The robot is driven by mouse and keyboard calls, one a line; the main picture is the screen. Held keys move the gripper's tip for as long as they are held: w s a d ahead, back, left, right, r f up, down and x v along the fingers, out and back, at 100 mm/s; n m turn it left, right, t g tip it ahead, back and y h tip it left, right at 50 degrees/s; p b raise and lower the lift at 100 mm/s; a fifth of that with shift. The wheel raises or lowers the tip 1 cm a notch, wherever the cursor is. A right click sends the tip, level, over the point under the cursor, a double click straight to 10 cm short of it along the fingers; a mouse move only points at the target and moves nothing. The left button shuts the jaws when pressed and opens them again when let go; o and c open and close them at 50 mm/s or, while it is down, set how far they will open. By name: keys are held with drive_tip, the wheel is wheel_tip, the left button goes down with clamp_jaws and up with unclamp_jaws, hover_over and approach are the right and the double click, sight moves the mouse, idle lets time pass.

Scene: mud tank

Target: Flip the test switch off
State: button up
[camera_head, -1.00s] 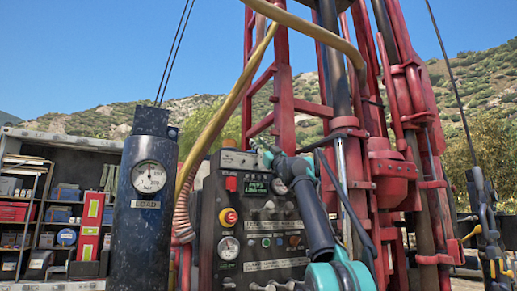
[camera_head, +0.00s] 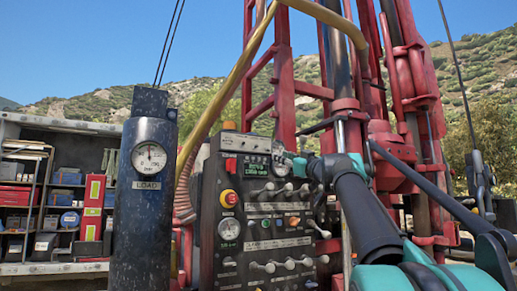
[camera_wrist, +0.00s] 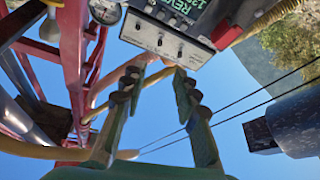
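The control panel (camera_head: 262,215) is a dark box with gauges, levers, knobs and a red button. A light strip with small toggles (camera_head: 245,142) runs along its top. In the wrist view this strip (camera_wrist: 150,35) appears at the top, with several small toggle switches (camera_wrist: 160,41) in a row; their labels are unreadable, so I cannot tell which is the test switch or its position. My gripper (camera_wrist: 158,80) is open and empty, its fingers apart and pointing toward the strip, with no visible contact. In the head view my wrist hides part of the panel's upper right.
A red block (camera_wrist: 227,35) and a green display sit beside the toggles. A yellow hose (camera_head: 225,95) arches past the panel. A dark load-gauge cylinder (camera_head: 143,205) stands left. The red drill mast (camera_head: 284,85) rises behind. Shelves (camera_head: 25,185) stand far left.

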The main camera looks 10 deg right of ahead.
sight(256, 147)
drive_tip(key=x, duration=1.7)
drive_tip(key=shift+f, duration=0.1)
drive_tip(key=shift+c, duration=0.5)
clamp_jaws()
